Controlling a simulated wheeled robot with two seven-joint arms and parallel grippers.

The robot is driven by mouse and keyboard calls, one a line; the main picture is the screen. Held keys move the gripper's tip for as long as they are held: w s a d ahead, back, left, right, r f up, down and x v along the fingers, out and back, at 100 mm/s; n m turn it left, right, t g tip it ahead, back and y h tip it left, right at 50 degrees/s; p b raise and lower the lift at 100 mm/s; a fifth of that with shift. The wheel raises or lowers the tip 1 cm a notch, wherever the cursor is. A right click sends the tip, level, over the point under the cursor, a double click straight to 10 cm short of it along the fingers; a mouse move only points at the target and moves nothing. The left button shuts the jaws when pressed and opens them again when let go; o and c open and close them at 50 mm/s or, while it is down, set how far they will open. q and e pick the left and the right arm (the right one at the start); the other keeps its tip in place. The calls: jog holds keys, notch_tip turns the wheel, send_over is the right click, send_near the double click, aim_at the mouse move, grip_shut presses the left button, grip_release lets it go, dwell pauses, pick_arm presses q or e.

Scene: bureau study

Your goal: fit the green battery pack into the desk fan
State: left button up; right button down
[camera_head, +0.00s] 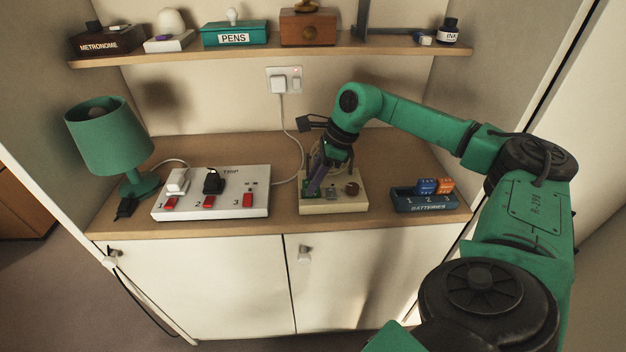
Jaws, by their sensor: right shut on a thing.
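The desk fan (347,206) stands on the cabinet top, with a cream base and a brown knob at its right. Its upper part is mostly hidden behind my right gripper (315,186). That gripper points down over the left part of the base and is shut. A small green piece, which looks like the green battery pack (308,188), shows at its fingertips, low at the base. I cannot tell whether it sits inside the fan or just above it. My left gripper is not in view.
A dark battery tray (424,208), numbered 1 to 3, holds blue and orange packs on the right. A white power strip (235,205) and a green lamp (108,137) stand left. A shelf (264,52) with boxes runs above. A cord crosses behind the fan.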

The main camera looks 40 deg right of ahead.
jog(key=shift+f, duration=0.15)
jog(key=shift+c, duration=1.7)
grip_release()
notch_tip(320, 180, up, 7)
jog(key=p, duration=0.5)
